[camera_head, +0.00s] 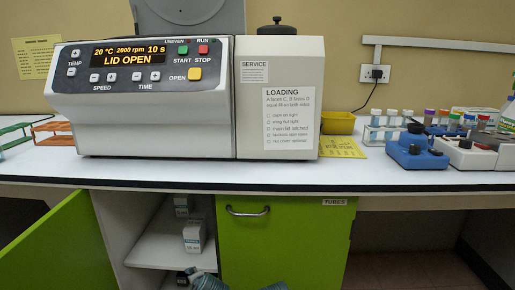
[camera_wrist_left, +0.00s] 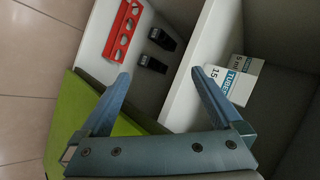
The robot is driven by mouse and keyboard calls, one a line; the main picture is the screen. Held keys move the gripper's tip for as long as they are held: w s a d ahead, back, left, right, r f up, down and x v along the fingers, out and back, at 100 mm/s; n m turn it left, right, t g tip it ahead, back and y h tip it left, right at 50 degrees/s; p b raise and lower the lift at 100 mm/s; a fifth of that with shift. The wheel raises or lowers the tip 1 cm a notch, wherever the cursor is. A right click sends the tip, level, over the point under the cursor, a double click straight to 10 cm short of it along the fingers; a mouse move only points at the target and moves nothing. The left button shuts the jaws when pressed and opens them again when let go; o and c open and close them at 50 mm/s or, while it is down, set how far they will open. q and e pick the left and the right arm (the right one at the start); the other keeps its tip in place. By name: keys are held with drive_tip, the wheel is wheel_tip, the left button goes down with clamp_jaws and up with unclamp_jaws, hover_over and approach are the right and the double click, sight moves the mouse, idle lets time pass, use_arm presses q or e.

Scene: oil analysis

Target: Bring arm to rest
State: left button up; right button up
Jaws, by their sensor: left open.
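My left gripper (camera_wrist_left: 161,78) is open, with its two blue fingers spread and nothing between them. In the left wrist view it is in front of the open cupboard. A white tube box (camera_wrist_left: 236,80) stands on the cupboard's shelf beyond the right finger. The same box shows in the head view (camera_head: 194,236). A grey-blue part of my arm shows at the bottom edge of the head view, below the shelf, partly cut off. My right gripper cannot be made out in either view.
A green door (camera_head: 55,245) stands open at left; the green door (camera_head: 285,240) marked TUBES is shut. A red rack (camera_wrist_left: 122,30) and two black items (camera_wrist_left: 157,50) lie in the cupboard. The centrifuge (camera_head: 190,97) on the bench reads LID OPEN. Tube racks stand at both sides.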

use_arm(q)
drive_tip(key=s+d+f+n+g+h+p, duration=0.1)
drive_tip(key=s+d+n+g+h+p, duration=0.55)
drive_tip(key=s+d, duration=0.8)
wheel_tip(320, 180, up, 37)
drive_tip(key=s+a+g+y+p, duration=0.1)
drive_tip(key=g+y+p, duration=0.1)
drive_tip(key=p, duration=3.3)
drive_tip(key=shift+s+a+r+y+p, duration=0.15)
drive_tip(key=shift+s+r+y+p, duration=0.05)
drive_tip(key=shift+s+y+p, duration=0.2)
use_arm(e)
wheel_tip(320, 180, up, 44)
drive_tip(key=shift+f, duration=0.2)
drive_tip(key=shift+s, duration=0.1)
